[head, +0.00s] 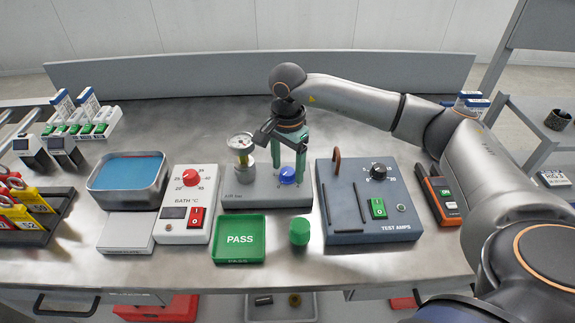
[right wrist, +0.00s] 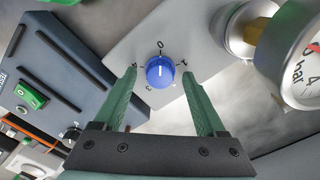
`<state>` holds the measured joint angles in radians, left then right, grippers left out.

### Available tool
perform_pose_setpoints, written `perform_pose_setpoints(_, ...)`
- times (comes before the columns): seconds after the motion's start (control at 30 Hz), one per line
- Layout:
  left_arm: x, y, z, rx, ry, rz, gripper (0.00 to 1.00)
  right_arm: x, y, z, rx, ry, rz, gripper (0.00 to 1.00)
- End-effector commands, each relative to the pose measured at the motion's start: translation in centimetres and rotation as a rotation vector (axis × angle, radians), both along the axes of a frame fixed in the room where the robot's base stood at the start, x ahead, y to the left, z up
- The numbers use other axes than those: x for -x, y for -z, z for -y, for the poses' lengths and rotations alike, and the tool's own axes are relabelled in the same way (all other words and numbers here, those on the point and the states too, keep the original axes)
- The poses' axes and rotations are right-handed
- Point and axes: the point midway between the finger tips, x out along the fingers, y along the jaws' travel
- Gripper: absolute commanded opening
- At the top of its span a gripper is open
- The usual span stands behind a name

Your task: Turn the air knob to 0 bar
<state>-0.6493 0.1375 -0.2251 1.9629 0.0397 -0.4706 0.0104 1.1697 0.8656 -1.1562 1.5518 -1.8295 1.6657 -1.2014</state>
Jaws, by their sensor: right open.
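The air knob (head: 289,176) is blue and sits on the grey AIR bar box (head: 235,201). In the right wrist view the knob (right wrist: 160,72) carries a short white line, roughly in line with the 0 mark above it; I cannot tell exactly where it points. My right gripper (head: 287,171) reaches down over the knob. In the right wrist view its green fingers (right wrist: 159,76) are open, one on each side of the knob, with small gaps. The round pressure gauge (head: 240,142) stands on the box; its reading is unclear. My left gripper is not in view.
The TEST AMPS box (head: 345,226) stands close on the right, the BATH box (head: 176,228) close on the left. A green PASS tray (head: 239,257) and a green cylinder (head: 299,231) stand in front. A water bath (head: 104,201) is further left.

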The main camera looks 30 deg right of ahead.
Motion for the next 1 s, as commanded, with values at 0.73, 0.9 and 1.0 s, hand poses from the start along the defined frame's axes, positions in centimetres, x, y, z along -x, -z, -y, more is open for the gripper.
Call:
perform_pose_setpoints(0.73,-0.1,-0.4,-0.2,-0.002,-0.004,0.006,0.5,-0.1,-12.1,0.0,-0.002,0.0,0.004,0.73)
perform_pose_setpoints(0.9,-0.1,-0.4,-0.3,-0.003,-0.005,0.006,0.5,0.0,-12.4,0.0,-0.001,0.0,0.002,0.73)
perform_pose_setpoints(1.0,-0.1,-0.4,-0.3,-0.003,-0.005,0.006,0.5,0.0,-12.4,0.0,-0.001,-0.001,0.002,0.73)
